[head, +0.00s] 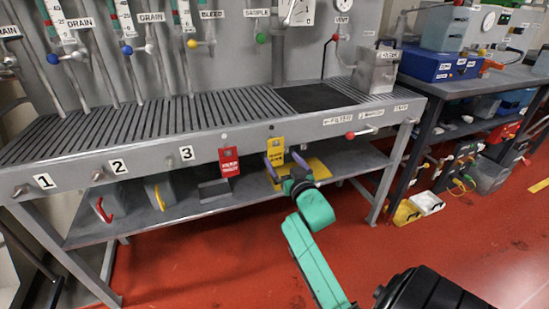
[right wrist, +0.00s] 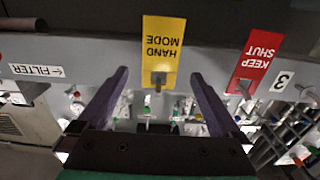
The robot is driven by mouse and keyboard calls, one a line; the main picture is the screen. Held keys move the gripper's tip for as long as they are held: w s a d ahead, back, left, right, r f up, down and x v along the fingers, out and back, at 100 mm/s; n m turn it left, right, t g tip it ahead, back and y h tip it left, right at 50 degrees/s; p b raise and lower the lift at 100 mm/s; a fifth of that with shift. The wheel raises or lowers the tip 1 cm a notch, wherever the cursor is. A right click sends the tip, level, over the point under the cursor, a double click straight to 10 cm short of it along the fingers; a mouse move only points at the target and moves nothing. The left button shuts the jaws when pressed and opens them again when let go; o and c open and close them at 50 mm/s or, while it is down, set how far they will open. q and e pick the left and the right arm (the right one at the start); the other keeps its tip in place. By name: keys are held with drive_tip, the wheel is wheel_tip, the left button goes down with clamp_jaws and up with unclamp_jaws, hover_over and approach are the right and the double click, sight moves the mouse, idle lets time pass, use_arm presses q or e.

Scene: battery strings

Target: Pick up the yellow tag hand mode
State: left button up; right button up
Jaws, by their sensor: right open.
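The yellow tag (head: 276,148) hangs on the front edge of the grey bench. In the right wrist view the yellow tag (right wrist: 163,35) appears upside down, reads HAND MODE, and hangs from a small peg. My right gripper (head: 286,164) is open and empty, right in front of the tag in the head view. In the right wrist view its purple fingers (right wrist: 160,77) stand apart, one to each side of the tag's line, with the tag ahead of them and not clasped. Whether a finger touches it cannot be told. My left gripper is in neither view.
A red KEEP SHUT tag (head: 229,162) hangs left of the yellow one; it also shows in the right wrist view (right wrist: 256,62). The slatted bench (head: 130,135) has a lower shelf (head: 240,195) holding several items. The red floor (head: 210,260) in front is open.

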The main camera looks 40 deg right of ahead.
sight(276, 148)
drive_tip(key=x, duration=0.6)
drive_tip(key=shift+w+d+f+b, duration=0.1)
drive_tip(key=shift+w+b, duration=0.2)
drive_tip(key=shift+b, duration=0.1)
drive_tip(key=shift+s, duration=0.1)
drive_tip(key=c, duration=0.3)
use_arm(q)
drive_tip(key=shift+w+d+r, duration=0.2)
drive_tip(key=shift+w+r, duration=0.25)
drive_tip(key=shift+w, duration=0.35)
use_arm(e)
drive_tip(key=c, duration=1)
drive_tip(key=shift+c, duration=0.2)
drive_tip(key=shift+r, duration=0.35)
drive_tip(key=shift+s+a+r+p, duration=0.2)
drive_tip(key=shift+s+r+p, duration=0.15)
drive_tip(key=shift+s+r, duration=0.1)
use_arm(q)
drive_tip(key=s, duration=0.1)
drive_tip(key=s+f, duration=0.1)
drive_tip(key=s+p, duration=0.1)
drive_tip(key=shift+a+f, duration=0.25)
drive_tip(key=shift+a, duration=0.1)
use_arm(e)
drive_tip(key=v, duration=1.7)
drive_tip(key=shift+a, duration=0.1)
